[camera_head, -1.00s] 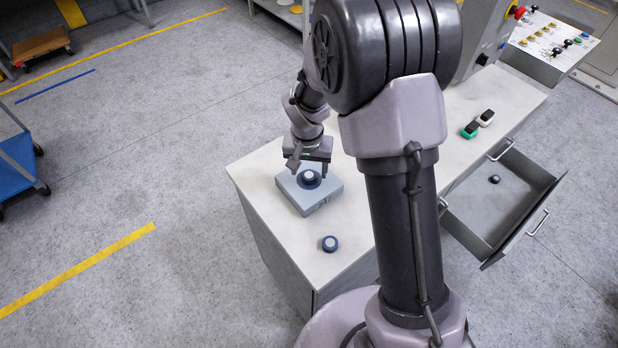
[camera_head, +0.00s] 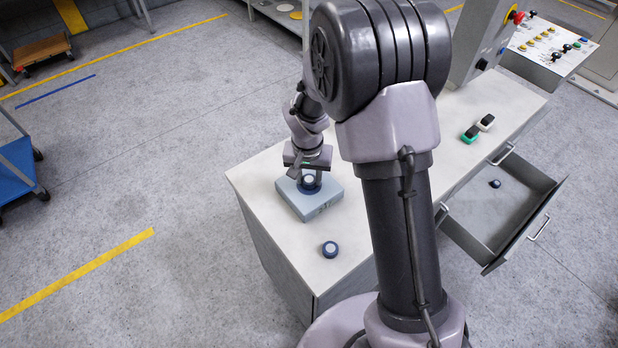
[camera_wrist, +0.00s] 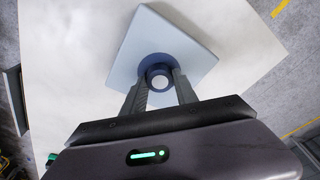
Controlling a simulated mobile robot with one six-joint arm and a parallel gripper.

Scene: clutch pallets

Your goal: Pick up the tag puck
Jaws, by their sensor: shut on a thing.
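The wrist view shows the puck (camera_wrist: 159,78) between my two fingertips (camera_wrist: 160,84), with the block (camera_wrist: 190,42) beneath. A dark blue ring shows around the puck.
The white cabinet top (camera_head: 262,178) has free room around the block. A green-and-black item (camera_head: 470,134) and a white-and-black item (camera_head: 486,122) lie farther right. The drawer (camera_head: 477,243) stands open on the right. A control panel (camera_head: 553,45) is at the back right.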

